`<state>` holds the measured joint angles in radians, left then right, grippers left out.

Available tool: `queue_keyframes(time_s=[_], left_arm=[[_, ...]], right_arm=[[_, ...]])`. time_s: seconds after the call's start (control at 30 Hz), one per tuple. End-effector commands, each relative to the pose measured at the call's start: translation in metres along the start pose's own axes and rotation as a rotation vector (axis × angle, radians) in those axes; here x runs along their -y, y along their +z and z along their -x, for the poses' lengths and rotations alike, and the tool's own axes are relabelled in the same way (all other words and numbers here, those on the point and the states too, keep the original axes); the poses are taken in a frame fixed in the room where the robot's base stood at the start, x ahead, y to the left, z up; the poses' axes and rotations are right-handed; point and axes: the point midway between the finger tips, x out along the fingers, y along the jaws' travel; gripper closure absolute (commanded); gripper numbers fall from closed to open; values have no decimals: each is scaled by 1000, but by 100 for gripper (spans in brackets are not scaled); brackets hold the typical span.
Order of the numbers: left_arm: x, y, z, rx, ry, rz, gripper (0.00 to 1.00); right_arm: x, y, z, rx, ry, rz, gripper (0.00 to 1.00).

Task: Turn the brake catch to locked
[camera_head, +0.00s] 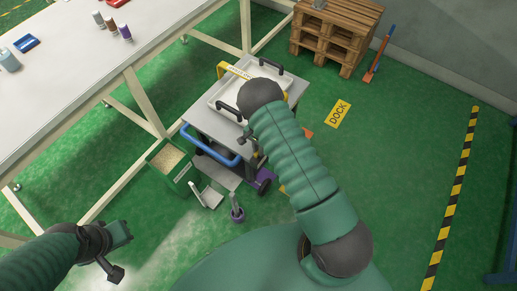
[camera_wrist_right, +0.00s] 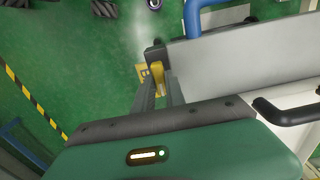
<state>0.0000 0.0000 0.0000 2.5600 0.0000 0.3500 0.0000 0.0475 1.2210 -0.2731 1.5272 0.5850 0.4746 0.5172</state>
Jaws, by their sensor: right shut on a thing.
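A grey cart (camera_head: 222,129) with a blue push handle (camera_head: 203,157) stands on the green floor in the head view. My right arm reaches over its right side, and my right gripper (camera_head: 247,135) is small and partly hidden there. In the right wrist view my right gripper (camera_wrist_right: 158,92) is shut on a yellow piece, which looks like the brake catch (camera_wrist_right: 158,77), beside the cart's grey edge. The catch's far end is hidden and its angle cannot be told. My left gripper (camera_head: 118,252) is low at the left, away from the cart; its jaws do not read clearly.
A white tray (camera_head: 225,99) with black handles lies on the cart. A white table (camera_head: 90,65) is at the left, a wooden pallet stack (camera_head: 335,28) behind. The right floor is mostly clear.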

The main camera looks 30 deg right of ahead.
Motion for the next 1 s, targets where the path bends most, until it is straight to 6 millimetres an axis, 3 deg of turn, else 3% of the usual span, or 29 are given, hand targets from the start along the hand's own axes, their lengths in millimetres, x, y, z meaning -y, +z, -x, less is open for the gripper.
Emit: queue_keyframes(time_s=[0.27,0.3,0.43,0.77,0.87,1.0], left_arm=[[0,0,0,0,0,0,100],[0,0,0,0,0,0,100],[0,0,0,0,0,0,100],[0,0,1,0,0,0,100],[0,-1,4,0,0,0,100],[0,-3,11,0,0,0,100]], right_arm=[[-1,3,-2,6,3,-3,100],[-1,3,-2,7,3,-3,81],[-1,2,-2,5,2,-2,64],[0,1,2,2,-1,-1,63],[1,0,15,1,-2,-1,63],[1,0,50,0,-4,-1,63]])
